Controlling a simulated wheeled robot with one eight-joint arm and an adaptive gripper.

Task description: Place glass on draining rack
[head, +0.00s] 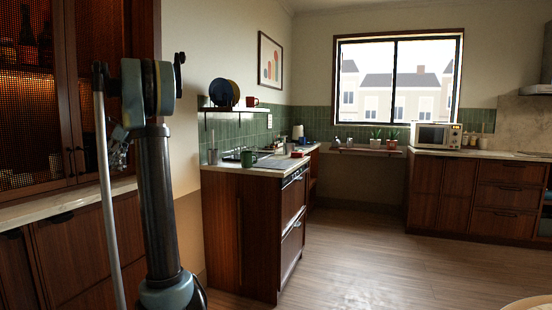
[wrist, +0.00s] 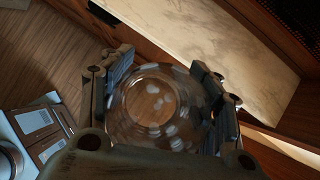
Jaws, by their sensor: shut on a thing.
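In the wrist view my gripper (wrist: 162,82) is shut on a clear round glass (wrist: 152,103), with one finger pad on each side of it. I look down along the glass, and wood-brown floor shows through it. In the head view my gripper (head: 119,152) shows only in part behind my arm, and the glass cannot be made out there. A draining rack cannot be told for sure; a flat grey ribbed surface (head: 277,163) lies on the counter by the tiled wall.
A shelf (head: 235,109) with plates hangs above. A pale marble worktop (wrist: 215,45) lies beside my gripper in the wrist view. The floor (head: 370,265) at right is clear.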

